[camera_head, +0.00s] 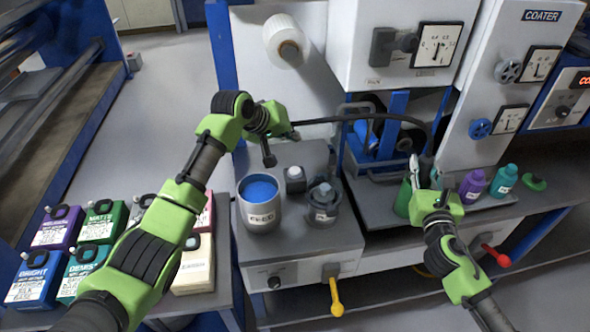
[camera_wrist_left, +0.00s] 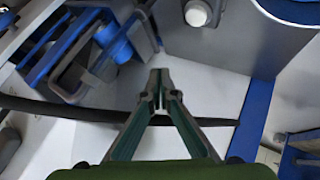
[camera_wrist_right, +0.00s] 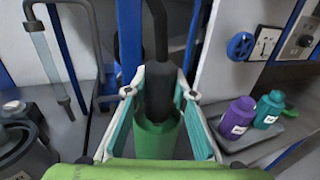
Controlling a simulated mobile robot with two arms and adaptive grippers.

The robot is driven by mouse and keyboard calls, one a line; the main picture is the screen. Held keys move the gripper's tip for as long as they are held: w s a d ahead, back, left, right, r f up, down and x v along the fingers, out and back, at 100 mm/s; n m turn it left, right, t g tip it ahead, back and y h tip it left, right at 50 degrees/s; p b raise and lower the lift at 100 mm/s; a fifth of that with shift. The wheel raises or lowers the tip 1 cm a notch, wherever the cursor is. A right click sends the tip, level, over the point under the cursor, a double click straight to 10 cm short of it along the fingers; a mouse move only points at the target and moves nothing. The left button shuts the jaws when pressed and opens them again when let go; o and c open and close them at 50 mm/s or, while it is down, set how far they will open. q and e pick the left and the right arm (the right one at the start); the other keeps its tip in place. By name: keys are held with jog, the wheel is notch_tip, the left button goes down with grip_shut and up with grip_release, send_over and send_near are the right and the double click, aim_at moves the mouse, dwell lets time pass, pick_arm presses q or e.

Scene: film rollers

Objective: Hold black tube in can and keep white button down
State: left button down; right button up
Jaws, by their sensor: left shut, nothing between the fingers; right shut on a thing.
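The black tube (camera_head: 370,116) arches from behind my left gripper over to the right and down into the green can (camera_head: 402,204). In the right wrist view its thick black end (camera_wrist_right: 159,92) stands upright in the can (camera_wrist_right: 158,142). My right gripper (camera_head: 422,174) is shut on this end, a finger on each side. The white button (camera_head: 295,172) tops a small grey block on the counter; it also shows in the left wrist view (camera_wrist_left: 197,13). My left gripper (camera_head: 269,160) is shut and empty, beside and apart from the button.
A grey can of blue ink (camera_head: 262,217) and a dark grey jar (camera_head: 321,208) stand near the button. A purple bottle (camera_head: 472,187) and a teal bottle (camera_head: 504,181) stand right of the green can. Several colored ink containers (camera_head: 98,224) fill the left table.

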aim_at(293, 171)
pick_arm(q)
jog(key=shift+f, duration=4.35)
jog(key=shift+f, duration=0.1)
jog(key=shift+f, duration=0.3)
jog(key=shift+s+f, duration=0.1)
jog(key=shift+f, duration=0.55)
jog(key=shift+r, duration=0.15)
dwell(2.0)
jog(key=shift+r, duration=0.9)
